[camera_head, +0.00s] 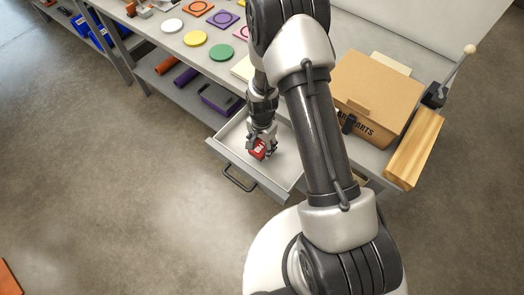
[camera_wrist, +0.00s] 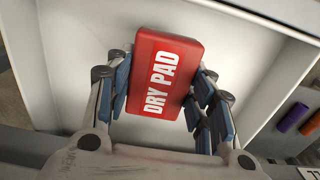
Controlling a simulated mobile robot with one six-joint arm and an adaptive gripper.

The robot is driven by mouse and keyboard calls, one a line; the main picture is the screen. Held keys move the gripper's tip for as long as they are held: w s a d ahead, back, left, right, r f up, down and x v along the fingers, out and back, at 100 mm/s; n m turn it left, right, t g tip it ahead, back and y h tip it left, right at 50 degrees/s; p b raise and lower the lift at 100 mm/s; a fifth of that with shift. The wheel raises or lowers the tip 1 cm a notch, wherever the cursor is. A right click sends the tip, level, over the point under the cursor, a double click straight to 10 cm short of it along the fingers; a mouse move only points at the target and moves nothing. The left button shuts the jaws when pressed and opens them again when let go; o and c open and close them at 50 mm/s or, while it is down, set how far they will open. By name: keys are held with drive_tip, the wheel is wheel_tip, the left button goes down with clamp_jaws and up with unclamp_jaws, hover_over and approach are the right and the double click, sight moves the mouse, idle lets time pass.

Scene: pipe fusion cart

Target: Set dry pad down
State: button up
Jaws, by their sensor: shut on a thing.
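The dry pad (camera_wrist: 163,75) is a red block with white "DRY PAD" lettering. My gripper (camera_wrist: 162,95) is shut on it, with blue finger pads against its two sides. In the head view my gripper (camera_head: 262,142) points down over an open drawer (camera_head: 283,171), and the red pad (camera_head: 258,150) shows between the fingers. The pad is inside the drawer's outline in both views. Whether it touches the drawer floor I cannot tell. The visible part of the drawer is otherwise empty.
The drawer handle (camera_head: 238,179) sticks out at the front. On the cart top are coloured discs (camera_head: 221,52), square plates (camera_head: 222,18) and a cardboard parts box (camera_head: 379,88). A wooden block (camera_head: 414,150) stands at the right. A purple bin (camera_head: 219,99) and rolls (camera_head: 186,77) lie on the lower shelf.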

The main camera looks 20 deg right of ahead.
sight(262, 151)
drive_tip(key=shift+f+b, duration=0.55)
drive_tip(key=shift+f, duration=1.35)
drive_tip(key=shift+f, duration=0.15)
drive_tip(key=o, duration=1)
